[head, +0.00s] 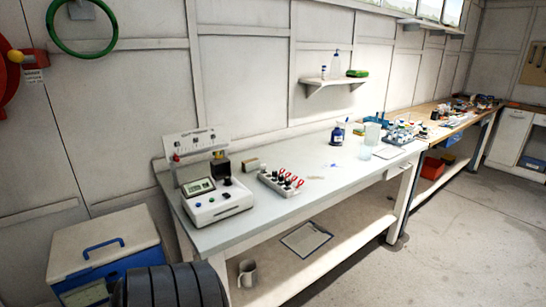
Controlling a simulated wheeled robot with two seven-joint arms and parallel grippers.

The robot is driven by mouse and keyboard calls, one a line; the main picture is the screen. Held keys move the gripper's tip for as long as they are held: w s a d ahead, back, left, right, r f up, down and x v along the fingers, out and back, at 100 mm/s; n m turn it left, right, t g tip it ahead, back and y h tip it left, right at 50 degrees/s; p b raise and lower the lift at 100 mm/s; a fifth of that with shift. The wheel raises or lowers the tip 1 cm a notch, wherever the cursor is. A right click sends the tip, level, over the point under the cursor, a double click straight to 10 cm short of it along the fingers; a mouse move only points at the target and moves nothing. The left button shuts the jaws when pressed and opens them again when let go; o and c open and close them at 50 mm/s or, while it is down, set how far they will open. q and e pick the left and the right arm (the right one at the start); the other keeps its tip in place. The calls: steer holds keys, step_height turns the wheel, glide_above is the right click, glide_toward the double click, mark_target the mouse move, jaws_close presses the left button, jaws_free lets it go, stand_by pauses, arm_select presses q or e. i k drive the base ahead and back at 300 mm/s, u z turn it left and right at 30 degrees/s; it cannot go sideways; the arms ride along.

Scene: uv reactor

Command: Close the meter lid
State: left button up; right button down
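A white bench meter (218,208) with a small grey display (198,186) sits at the left end of the workbench. A dark block with a yellowish top (221,165) stands at its back right. An upright pale panel with small markings (196,143) rises behind the meter. I cannot tell which part is the lid or how it stands at this size. Neither of my grippers is in the head view.
The pale workbench (325,170) holds a rack of red-topped items (281,182) right of the meter and a blue bottle (338,134) farther back. A white-topped box with a blue handle (105,245) stands left. A clipboard (306,237) and mug (247,272) are on the lower shelf.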

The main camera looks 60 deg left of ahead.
mark_target(221, 168)
steer(key=z, duration=0.05)
steer(key=i, duration=1.55)
steer(key=u, duration=2.4)
